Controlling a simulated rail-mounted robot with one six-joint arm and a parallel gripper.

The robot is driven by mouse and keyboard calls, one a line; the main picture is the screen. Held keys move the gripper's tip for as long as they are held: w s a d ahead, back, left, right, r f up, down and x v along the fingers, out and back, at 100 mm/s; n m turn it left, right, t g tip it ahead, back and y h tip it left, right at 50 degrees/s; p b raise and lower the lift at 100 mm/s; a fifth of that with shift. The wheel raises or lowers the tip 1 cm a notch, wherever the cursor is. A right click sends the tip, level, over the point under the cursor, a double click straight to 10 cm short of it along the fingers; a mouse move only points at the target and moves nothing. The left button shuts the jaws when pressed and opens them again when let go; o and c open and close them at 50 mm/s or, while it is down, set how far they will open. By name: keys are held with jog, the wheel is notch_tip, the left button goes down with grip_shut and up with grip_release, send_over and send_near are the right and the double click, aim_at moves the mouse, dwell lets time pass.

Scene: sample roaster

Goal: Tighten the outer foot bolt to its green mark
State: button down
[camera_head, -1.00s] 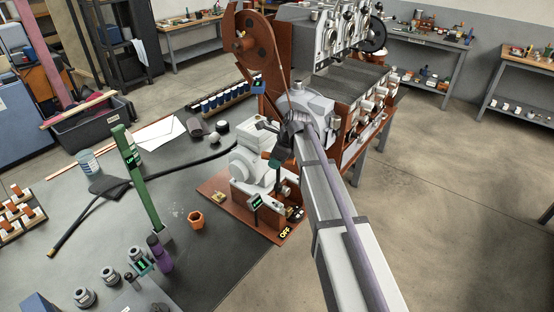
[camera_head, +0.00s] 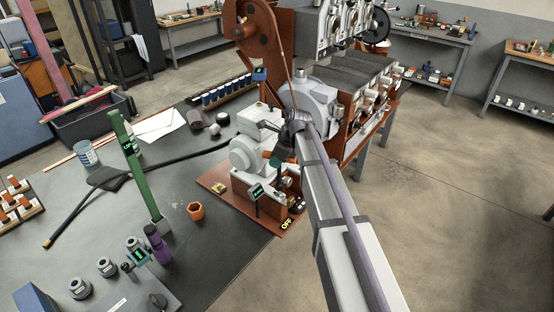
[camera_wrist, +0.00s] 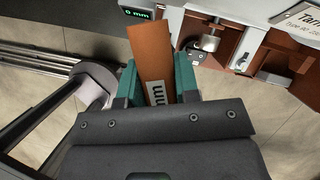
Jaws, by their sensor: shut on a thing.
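My gripper (camera_wrist: 157,78) is shut on a flat copper-brown strip (camera_wrist: 150,45) with a white label ending in "mm"; its teal fingers press on both sides. In the head view my gripper (camera_head: 277,158) is beside the grey motor (camera_head: 247,153), which sits on a red-brown baseplate (camera_head: 232,203) at the bench edge. The strip is too small or hidden to make out there. A small brass-coloured piece (camera_head: 219,188) lies on the baseplate's left corner. I cannot make out the outer foot bolt or a green mark. A display (camera_wrist: 137,12) reads "0 mm" in the wrist view.
A small display (camera_head: 257,191) and an "OFF" sign (camera_head: 287,224) are at the motor's front. An orange nut-shaped cup (camera_head: 196,211) and a green post (camera_head: 136,165) stand to the left. The roaster (camera_head: 318,103) is close behind. Open floor lies to the right.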

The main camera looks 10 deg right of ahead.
jog(key=n, duration=0.2)
jog(key=shift+n+g+y, duration=0.3)
jog(key=shift+g, duration=0.1)
jog(key=n+g, duration=0.1)
jog(key=n, duration=0.3)
jog(key=shift+s+g, duration=0.15)
jog(key=shift+g, duration=0.25)
jog(key=n+g, duration=0.1)
jog(key=n, duration=0.4)
jog(key=shift+s+g, duration=0.2)
jog(key=shift+g, duration=0.2)
jog(key=n+h, duration=0.1)
jog(key=n, duration=0.2)
jog(key=n+g+h, duration=0.1)
jog(key=n, duration=0.2)
jog(key=shift+s+d+g, duration=0.15)
jog(key=shift+g, duration=0.15)
jog(key=n+h, duration=0.1)
jog(key=n, duration=0.2)
jog(key=n+h, duration=0.1)
jog(key=n, duration=0.2)
jog(key=shift+s+d+g+h, duration=0.1)
jog(key=shift+d+g+h, duration=0.1)
jog(key=shift+g+h, duration=0.1)
jog(key=shift+s+f, duration=0.1)
jog(key=shift+f+b, duration=0.35)
jog(key=shift+b, duration=0.15)
jog(key=shift+f+b, duration=1.15)
